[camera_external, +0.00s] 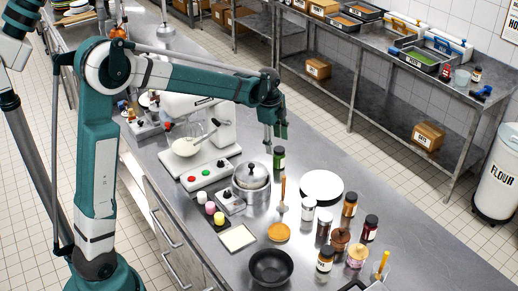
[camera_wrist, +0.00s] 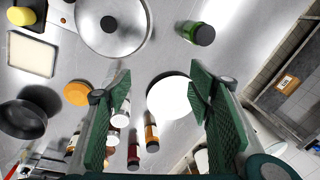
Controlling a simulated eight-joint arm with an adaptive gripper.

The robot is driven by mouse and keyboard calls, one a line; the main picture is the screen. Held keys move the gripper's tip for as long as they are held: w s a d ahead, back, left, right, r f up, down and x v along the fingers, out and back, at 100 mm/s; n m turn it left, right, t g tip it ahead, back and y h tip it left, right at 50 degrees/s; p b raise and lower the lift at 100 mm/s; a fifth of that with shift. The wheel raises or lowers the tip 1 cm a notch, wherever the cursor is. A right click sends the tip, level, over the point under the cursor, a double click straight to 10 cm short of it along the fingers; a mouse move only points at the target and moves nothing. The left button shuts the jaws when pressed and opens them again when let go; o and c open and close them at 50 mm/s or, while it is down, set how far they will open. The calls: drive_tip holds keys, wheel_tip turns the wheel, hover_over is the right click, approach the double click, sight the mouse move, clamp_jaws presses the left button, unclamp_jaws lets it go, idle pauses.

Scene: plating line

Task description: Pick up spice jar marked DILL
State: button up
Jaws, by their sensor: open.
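Several spice jars stand on the steel counter, and their labels are too small to read, so I cannot tell which is marked DILL. A green jar with a dark cap (camera_external: 279,158) stands apart behind the pot; it also shows in the wrist view (camera_wrist: 199,34). Other jars include a white-lidded one (camera_external: 308,208), an orange-brown one (camera_external: 349,206), a dark red one (camera_external: 370,228) and a dark-capped one (camera_external: 325,260) at the front. My gripper (camera_external: 275,137) is open and empty above the counter, near the green jar in the external view.
A lidded pot (camera_external: 251,184) stands beside the green jar, with a round white plate (camera_external: 322,186) to the right. A black bowl (camera_external: 271,267), a small tray (camera_external: 237,238) and a mixer (camera_external: 205,125) also occupy the counter (camera_external: 430,255).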

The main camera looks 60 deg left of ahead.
sight(280, 149)
drive_tip(key=w+a+f+m, duration=0.1)
drive_tip(key=w+a+f, duration=0.2)
drive_tip(key=w+a+f+m+g+p, duration=0.1)
drive_tip(key=w+a+f, duration=0.1)
drive_tip(key=w+f, duration=0.1)
drive_tip(key=w+a+f+m+p, duration=0.1)
drive_tip(key=w+a+f+m, duration=0.1)
drive_tip(key=f, duration=0.3)
drive_tip(key=shift+w+a+f+g, duration=0.15)
drive_tip(key=shift+w+a, duration=0.2)
drive_tip(key=shift+a, duration=0.1)
drive_tip(key=shift+w+a+f+g, duration=0.1)
drive_tip(key=shift+w+a+g, duration=0.05)
drive_tip(key=shift+w+a, duration=0.2)
drive_tip(key=shift+w+a+f+p, duration=0.1)
drive_tip(key=shift+a+f+p, duration=0.25)
drive_tip(key=shift+f, duration=0.1)
drive_tip(key=shift+m, duration=0.3)
drive_tip(key=shift+f, duration=0.1)
drive_tip(key=shift+f, duration=1.25)
drive_tip(key=shift+f, duration=2.6)
